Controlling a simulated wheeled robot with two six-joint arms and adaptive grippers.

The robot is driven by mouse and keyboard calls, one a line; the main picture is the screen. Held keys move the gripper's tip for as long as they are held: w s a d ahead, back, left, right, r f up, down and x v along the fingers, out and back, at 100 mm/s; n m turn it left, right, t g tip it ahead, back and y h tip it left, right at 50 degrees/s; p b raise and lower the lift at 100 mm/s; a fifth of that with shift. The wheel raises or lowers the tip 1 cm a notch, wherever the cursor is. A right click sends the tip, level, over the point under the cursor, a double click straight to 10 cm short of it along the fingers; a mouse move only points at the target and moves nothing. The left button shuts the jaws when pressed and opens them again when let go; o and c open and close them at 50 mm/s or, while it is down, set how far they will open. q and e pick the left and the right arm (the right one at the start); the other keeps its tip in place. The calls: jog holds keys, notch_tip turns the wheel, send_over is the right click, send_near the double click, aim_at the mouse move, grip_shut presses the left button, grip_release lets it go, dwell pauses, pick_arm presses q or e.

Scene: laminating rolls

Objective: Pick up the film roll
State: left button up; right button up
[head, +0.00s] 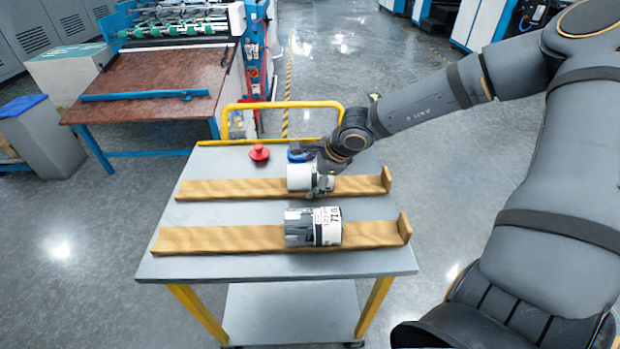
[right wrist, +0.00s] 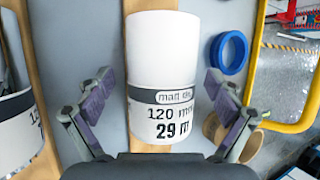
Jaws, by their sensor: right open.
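A white film roll (head: 300,176) lies on the far wooden strip of the cart. It also shows in the right wrist view (right wrist: 162,50), with a grey band and print reading "120" and "29 m". My right gripper (right wrist: 160,78) is open, with one finger on each side of this roll and visible gaps between. In the head view my right gripper (head: 322,183) is at the roll's right end and partly hides it. A second roll (head: 313,226), white and grey with printed text, lies on the near wooden strip. It shows partly at the left of the right wrist view (right wrist: 18,125). My left gripper is not in view.
The grey cart top (head: 215,267) carries two wooden strips with raised right ends. A red knobbed object (head: 259,152) and a blue ring (right wrist: 228,52) sit behind the far strip. A yellow handle rail (head: 280,104) rises at the back. Machines stand beyond.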

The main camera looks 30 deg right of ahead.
dwell(0.4)
jog(key=shift+f, duration=0.1)
jog(key=c, duration=1.3)
